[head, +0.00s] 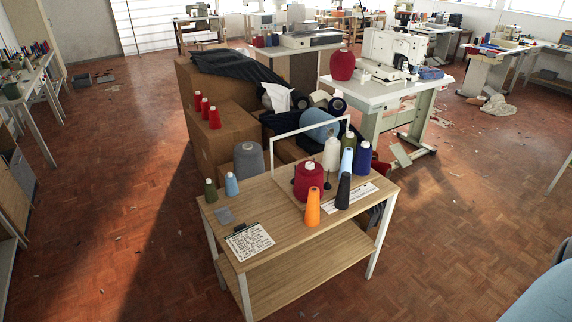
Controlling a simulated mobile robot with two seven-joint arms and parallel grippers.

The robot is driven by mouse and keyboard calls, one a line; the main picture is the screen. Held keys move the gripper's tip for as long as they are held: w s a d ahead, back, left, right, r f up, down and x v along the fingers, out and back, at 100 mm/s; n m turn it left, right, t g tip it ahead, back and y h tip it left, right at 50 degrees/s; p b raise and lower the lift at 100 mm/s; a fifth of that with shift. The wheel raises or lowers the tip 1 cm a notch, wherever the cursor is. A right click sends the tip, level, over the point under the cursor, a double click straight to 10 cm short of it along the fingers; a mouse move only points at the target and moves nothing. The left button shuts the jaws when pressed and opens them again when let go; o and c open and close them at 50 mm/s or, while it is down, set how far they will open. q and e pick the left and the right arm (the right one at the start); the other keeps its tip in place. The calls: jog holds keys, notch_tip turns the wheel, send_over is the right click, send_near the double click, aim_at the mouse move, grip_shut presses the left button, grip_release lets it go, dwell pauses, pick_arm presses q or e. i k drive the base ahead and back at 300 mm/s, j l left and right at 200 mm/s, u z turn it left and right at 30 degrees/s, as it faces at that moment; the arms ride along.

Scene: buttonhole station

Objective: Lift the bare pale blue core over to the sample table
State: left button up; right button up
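Two small pale blue cones stand upright on the wooden table (285,250) in front of me. One pale blue cone (231,184) is near its left back corner, beside a small dark green cone (210,190) and a large grey cone (249,161). The other pale blue cone (346,162) stands in the cluster at the right. I cannot tell whether either is a bare core. I cannot tell which table is the sample table. Neither of my grippers is in view.
The right cluster has red (308,181), orange (313,207), black (343,191), cream (331,153) and dark blue (364,158) cones by a white frame (271,150). A written sheet (249,242) lies front left. Boxes (222,132) stand behind; floor is open left and right.

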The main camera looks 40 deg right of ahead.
aim_at(346, 163)
jog(key=u, duration=0.4)
jog(key=l+u, duration=0.15)
jog(key=u, duration=0.6)
jog(key=l+u, duration=0.15)
jog(key=u, duration=0.2)
jog(key=k+l, duration=0.15)
jog(key=l, duration=0.25)
jog(key=k+l, duration=0.15)
jog(key=l, duration=0.2)
jog(key=k+l, duration=0.15)
jog(key=l, duration=0.25)
jog(key=k+l, duration=0.15)
jog(key=l, duration=0.25)
jog(key=k+l, duration=0.15)
jog(key=l, duration=0.2)
jog(key=k+l, duration=0.15)
jog(key=l, duration=0.25)
jog(key=k+l, duration=0.15)
jog(key=l, duration=0.25)
jog(key=k+l, duration=0.15)
jog(key=l, duration=0.2)
